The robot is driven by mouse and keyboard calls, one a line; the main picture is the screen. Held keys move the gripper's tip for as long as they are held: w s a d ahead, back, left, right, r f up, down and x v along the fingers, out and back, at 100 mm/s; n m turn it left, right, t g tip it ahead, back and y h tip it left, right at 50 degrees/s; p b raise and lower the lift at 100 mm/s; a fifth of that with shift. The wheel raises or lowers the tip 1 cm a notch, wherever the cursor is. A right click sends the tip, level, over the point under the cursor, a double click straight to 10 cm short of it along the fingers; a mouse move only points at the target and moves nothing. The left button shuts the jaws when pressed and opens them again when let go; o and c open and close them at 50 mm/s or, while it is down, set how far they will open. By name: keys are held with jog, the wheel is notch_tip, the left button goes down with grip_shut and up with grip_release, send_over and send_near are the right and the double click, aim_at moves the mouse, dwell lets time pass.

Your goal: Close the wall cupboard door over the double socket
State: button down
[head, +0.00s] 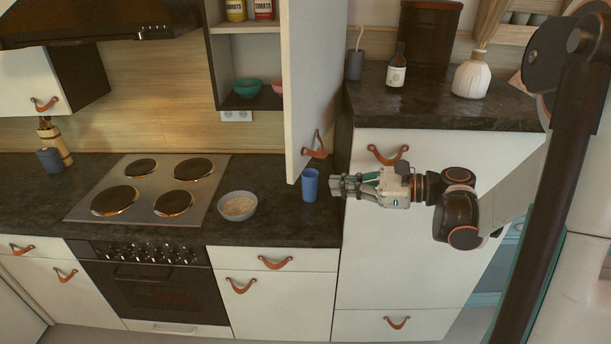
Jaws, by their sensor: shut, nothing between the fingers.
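The white wall cupboard door (318,80) stands open, swung out to the right of the cupboard's open front. Its tan leather pull (315,147) hangs near the door's lower edge. The wall cupboard (233,52) shows its inside, with bowls and tins on the shelves. The double socket (236,115) is on the wall just below it. My gripper (334,185) is shut and empty. In the picture it is below and to the right of the pull and points left. I cannot tell its exact depth from the door.
A blue cup (310,185) stands on the dark counter just left of my fingertips. A bowl of food (238,206) and the hob (150,188) are further left. A tall white cabinet (400,240) is behind my gripper, with a bottle (396,75) and vase (471,78) on top.

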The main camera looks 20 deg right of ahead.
jog(key=s+d+f+m+t+y+b, duration=0.1)
jog(key=d+f+m+t, duration=0.15)
jog(key=d, duration=0.35)
jog(key=x, duration=1.3)
jog(key=shift+a+m+b, duration=0.3)
jog(key=shift+m, duration=0.05)
jog(key=shift+r+g, duration=0.15)
jog(key=shift+g, duration=0.1)
jog(key=shift+w, duration=0.1)
